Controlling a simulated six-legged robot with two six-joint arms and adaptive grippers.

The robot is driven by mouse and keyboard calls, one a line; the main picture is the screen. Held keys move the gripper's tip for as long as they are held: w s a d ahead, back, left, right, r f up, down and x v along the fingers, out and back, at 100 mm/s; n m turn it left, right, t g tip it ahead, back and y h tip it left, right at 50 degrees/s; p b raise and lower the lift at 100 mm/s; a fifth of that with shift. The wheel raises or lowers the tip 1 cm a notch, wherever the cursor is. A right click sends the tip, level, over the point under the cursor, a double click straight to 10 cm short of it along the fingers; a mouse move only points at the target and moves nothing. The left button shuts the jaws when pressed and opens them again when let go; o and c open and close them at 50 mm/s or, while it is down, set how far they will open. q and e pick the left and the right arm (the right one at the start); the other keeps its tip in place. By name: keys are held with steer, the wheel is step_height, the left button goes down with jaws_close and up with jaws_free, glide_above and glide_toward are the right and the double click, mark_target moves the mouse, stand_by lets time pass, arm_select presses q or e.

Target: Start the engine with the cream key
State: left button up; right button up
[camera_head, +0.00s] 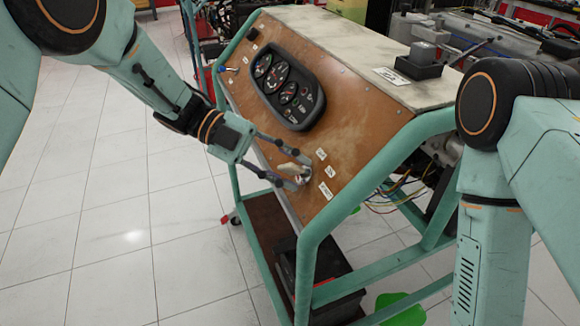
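The cream key (288,168) is at the round metal ignition switch (303,179) low on the brown, sloping instrument panel (340,120). Small white labels (326,190) sit around the switch. My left gripper (295,172) reaches in from the left. Its two dark fingers are spread apart, one above the key and one below it. The key shows between them, and I see a gap, though contact with the key is hard to judge. My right arm hangs at the right edge, and its gripper is out of the picture.
A black gauge cluster (287,88) is higher on the panel. A teal tube frame (310,245) carries the trainer, with a black box (408,67) on its top. Loose wires (385,195) hang behind the panel. White tiled floor is clear at left.

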arm_select(q)
steer(key=v, duration=1.2)
steer(key=shift+s+d+f, duration=0.1)
